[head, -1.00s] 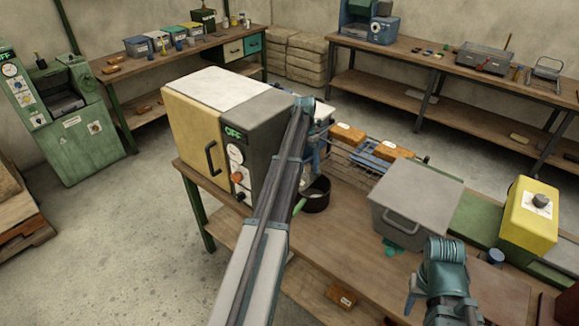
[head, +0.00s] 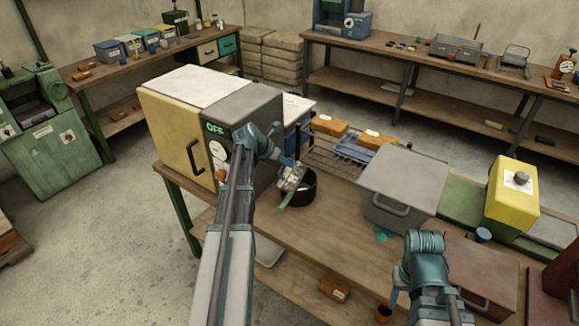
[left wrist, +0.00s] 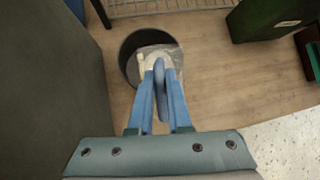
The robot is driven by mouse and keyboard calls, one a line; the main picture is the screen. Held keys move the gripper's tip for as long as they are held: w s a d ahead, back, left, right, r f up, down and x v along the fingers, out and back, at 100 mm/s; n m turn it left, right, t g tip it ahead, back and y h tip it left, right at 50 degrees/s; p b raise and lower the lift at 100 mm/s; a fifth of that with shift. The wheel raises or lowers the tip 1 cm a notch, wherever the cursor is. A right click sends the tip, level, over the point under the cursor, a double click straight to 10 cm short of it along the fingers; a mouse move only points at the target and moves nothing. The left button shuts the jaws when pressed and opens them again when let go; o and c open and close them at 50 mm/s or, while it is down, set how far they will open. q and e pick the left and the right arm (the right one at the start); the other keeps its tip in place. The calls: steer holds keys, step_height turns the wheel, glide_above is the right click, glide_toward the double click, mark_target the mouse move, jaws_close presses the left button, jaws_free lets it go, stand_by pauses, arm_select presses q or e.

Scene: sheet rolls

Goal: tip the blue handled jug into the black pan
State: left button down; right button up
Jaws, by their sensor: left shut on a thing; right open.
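The black pan (head: 308,190) with a green handle (head: 286,201) stands on the bench in front of the oven-like box. My left gripper (head: 287,168) is over the pan. In the left wrist view, its blue fingers (left wrist: 160,85) are shut on the blue handle (left wrist: 159,74) of the jug. The jug's pale, see-through body (left wrist: 160,52) is over the pan's opening (left wrist: 130,58) and hides part of it. It looks tilted, but I cannot tell whether anything is flowing out. My right gripper (head: 394,298) is open and empty near the bench's front edge.
The box marked OFF (head: 245,120) stands close on the left. A wire rack (head: 335,152) with orange-brown blocks is behind the pan. A grey lidded box (head: 405,185) and a yellow box (head: 512,195) stand to the right. Bench top in front of the pan is clear.

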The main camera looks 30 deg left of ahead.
arm_select(q)
steer(key=t+b, duration=0.3)
steer(key=b, duration=0.1)
steer(key=t+h+b, duration=0.1)
steer(key=t+b, duration=0.2)
steer(key=b, duration=0.2)
steer(key=m+t+b, duration=0.1)
steer(key=t+b, duration=0.1)
steer(key=b, duration=0.3)
steer(key=shift+s+f+t+h, duration=0.3)
steer(key=shift+t, duration=0.1)
steer(key=shift+w+r+t+b, duration=0.1)
steer(key=shift+r+t+b, duration=0.1)
steer(key=shift+t+b, duration=0.35)
steer(key=shift+r+b, duration=0.2)
steer(key=shift+b, duration=0.1)
steer(key=shift+m, duration=0.3)
